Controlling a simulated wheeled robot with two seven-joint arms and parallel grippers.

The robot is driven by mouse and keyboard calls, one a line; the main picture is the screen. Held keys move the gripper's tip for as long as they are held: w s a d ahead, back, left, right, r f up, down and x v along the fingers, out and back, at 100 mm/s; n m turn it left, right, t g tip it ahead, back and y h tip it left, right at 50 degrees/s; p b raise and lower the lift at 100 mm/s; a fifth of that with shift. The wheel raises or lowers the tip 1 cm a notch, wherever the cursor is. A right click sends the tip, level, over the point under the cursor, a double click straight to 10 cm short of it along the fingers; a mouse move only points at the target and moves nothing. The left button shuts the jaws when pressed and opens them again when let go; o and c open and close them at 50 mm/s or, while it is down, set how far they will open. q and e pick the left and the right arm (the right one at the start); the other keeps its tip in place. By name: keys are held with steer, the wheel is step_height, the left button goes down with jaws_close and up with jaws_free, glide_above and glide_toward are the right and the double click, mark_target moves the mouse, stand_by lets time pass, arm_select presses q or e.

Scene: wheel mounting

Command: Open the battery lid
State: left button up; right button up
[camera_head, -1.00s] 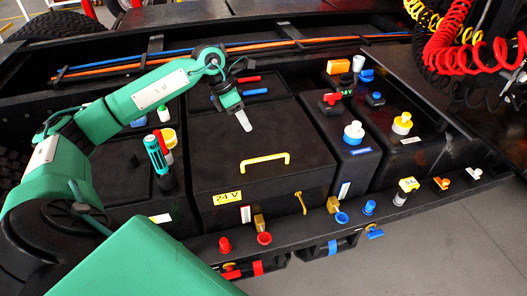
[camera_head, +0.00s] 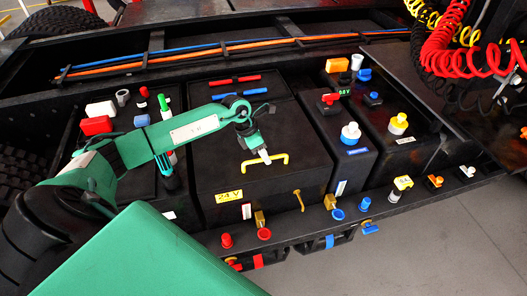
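The battery lid (camera_head: 235,181) is a black flat cover with a yellow handle (camera_head: 281,163) on top and a yellow 24 V label (camera_head: 228,196) on its front. It lies flat and looks shut. My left gripper (camera_head: 265,157) is over the lid, with its pale fingertips at the left part of the yellow handle. I cannot tell whether the fingers touch the handle or are around it, nor how far apart they are. My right gripper is not in view.
Red and blue bars (camera_head: 234,80) lie behind the lid. Colored caps and a blue-and-white knob (camera_head: 350,133) stand to the right. Several valves, including a red cap (camera_head: 227,240), line the front ledge. Red coiled hoses (camera_head: 460,55) hang at the upper right.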

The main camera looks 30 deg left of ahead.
arm_select(q)
steer(key=shift+c, duration=0.2)
jaws_close()
